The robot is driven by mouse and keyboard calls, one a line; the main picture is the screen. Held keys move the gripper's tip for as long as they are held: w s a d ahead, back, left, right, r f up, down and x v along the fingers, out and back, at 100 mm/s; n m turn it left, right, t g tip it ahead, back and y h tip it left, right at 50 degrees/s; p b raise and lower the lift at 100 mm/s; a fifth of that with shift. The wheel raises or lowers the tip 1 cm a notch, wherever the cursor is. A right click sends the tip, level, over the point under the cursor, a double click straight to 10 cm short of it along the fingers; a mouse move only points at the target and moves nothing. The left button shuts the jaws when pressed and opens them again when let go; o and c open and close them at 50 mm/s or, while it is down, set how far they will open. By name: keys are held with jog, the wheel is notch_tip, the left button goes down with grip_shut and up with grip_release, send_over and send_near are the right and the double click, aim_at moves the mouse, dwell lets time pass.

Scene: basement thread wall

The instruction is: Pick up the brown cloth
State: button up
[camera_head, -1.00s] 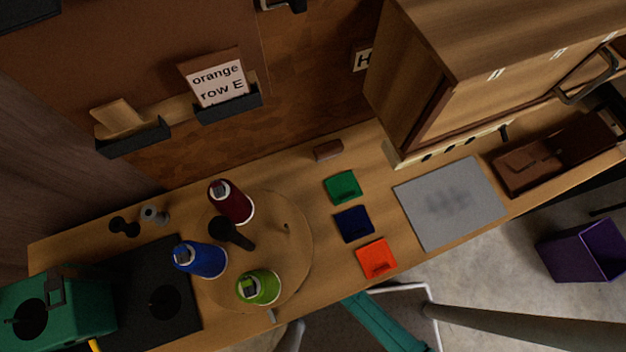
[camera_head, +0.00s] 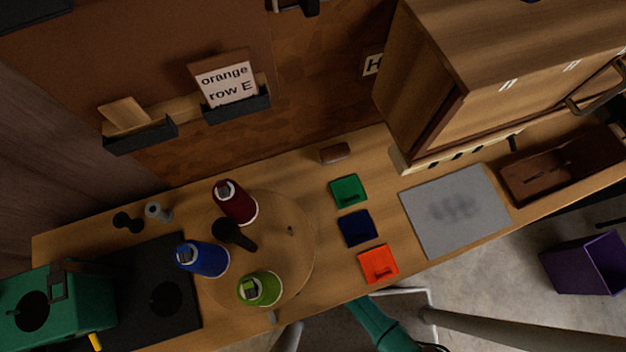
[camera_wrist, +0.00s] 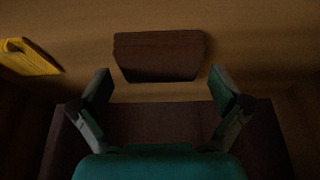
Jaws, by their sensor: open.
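In the wrist view a brown, folded-looking piece (camera_wrist: 160,55), which looks like the brown cloth, lies on a tan surface just beyond my fingertips. Its near side is in dark shadow. My gripper (camera_wrist: 162,92) is open, with one teal-grey finger on each side and nothing visible between the tips. The piece is in line with the gap, ahead of the tips. In the head view a small brown item (camera_head: 335,153) lies at the back of the bench; I cannot tell whether it is the same piece. My gripper is not visible there.
A yellow piece (camera_wrist: 30,57) lies at left in the wrist view. In the head view, thread cones stand on a round board (camera_head: 295,250) beside green, blue and orange squares. A grey mat (camera_head: 455,235), brown tray (camera_head: 520,192) and overhanging cabinet (camera_head: 420,95) occupy the right.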

jog(key=shift+x, duration=0.85)
jog(key=c, duration=0.7)
